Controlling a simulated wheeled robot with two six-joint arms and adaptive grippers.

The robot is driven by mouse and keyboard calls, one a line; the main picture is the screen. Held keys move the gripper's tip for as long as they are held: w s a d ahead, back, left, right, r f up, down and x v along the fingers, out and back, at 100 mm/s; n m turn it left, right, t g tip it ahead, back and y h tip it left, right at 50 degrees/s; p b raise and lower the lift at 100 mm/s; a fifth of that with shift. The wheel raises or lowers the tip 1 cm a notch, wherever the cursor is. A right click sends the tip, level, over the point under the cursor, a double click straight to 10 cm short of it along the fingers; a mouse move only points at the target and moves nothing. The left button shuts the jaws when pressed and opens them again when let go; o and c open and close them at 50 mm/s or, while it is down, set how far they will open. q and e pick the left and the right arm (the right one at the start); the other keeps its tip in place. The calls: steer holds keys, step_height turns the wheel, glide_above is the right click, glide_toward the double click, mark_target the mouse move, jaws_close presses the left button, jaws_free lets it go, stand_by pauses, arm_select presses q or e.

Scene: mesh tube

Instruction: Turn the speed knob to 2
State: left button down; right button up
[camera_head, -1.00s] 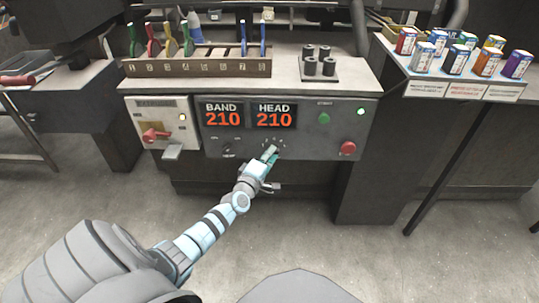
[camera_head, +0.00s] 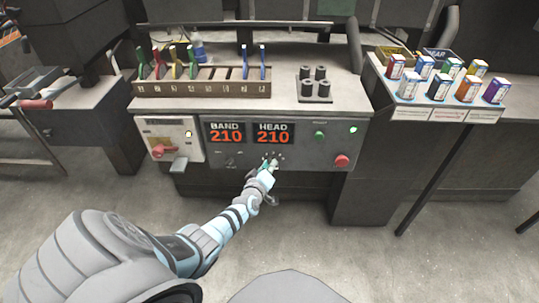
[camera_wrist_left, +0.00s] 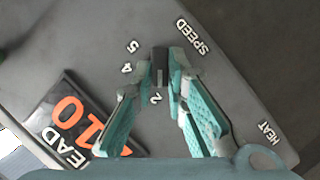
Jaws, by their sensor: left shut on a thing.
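The speed knob (camera_wrist_left: 160,67) is a small dark knob on the grey control panel, beside the printed word SPEED. The numbers 5, 4 and 2 show around it in the left wrist view; a finger covers part of the scale. The 2 lies just below the knob there. A pale mark shows on the knob's lower side, towards the 2, but its exact setting is hard to read. My left gripper (camera_wrist_left: 160,72) is shut on the knob, one teal finger on each side. In the head view my left gripper (camera_head: 269,166) hides most of the knob. My right gripper is not in view.
The panel has BAND and HEAD displays (camera_head: 273,132) reading 210, a green button (camera_head: 320,135) and a red button (camera_head: 342,161). A red switch (camera_head: 158,151) is at left. A tool rack (camera_head: 203,88) and dark cylinders (camera_head: 314,82) stand above. Small boxes (camera_head: 439,87) sit at right.

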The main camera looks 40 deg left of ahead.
arm_select(q)
steer(key=shift+m+p, duration=0.5)
steer(key=shift+p, duration=0.15)
steer(key=c, duration=1.6)
jaws_free()
